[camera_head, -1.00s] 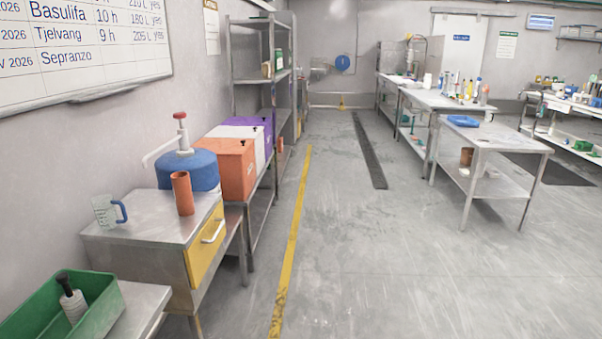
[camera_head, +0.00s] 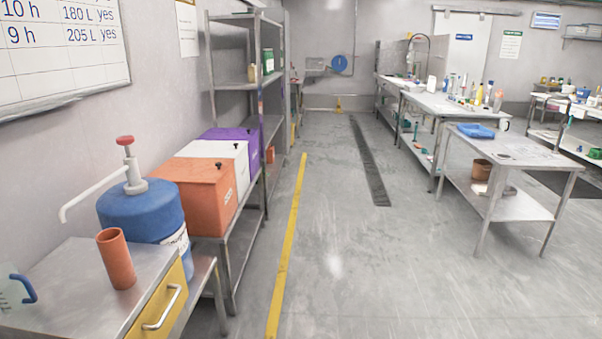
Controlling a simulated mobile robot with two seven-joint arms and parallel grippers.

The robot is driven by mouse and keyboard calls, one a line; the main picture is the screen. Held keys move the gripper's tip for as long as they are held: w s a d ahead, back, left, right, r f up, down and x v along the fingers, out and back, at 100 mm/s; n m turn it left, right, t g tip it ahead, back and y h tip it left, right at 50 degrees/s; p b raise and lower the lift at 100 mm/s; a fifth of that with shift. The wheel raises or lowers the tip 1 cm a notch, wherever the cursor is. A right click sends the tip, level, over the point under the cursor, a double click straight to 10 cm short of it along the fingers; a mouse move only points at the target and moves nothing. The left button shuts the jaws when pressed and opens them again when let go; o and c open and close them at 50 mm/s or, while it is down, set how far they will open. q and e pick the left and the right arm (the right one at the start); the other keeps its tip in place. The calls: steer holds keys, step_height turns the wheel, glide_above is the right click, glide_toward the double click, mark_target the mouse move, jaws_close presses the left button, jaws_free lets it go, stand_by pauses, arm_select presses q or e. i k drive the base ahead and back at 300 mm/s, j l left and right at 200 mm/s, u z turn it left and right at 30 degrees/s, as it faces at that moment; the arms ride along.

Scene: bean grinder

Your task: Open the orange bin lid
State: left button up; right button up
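The orange bin (camera_head: 203,208) stands on a low metal shelf along the left wall, in front of a white bin and a purple bin. Its flat orange lid (camera_head: 188,173) is shut, with a small dark knob near the right edge. Neither of my grippers is in view.
A blue drum (camera_head: 142,210) with a red-topped pump stands just before the orange bin. An orange-brown cylinder (camera_head: 116,260) stands on a metal cabinet (camera_head: 70,285) with a yellow drawer. A tall shelf rack (camera_head: 240,85) rises behind the bins.

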mark_target(176, 169)
steer(key=i, duration=1.2)
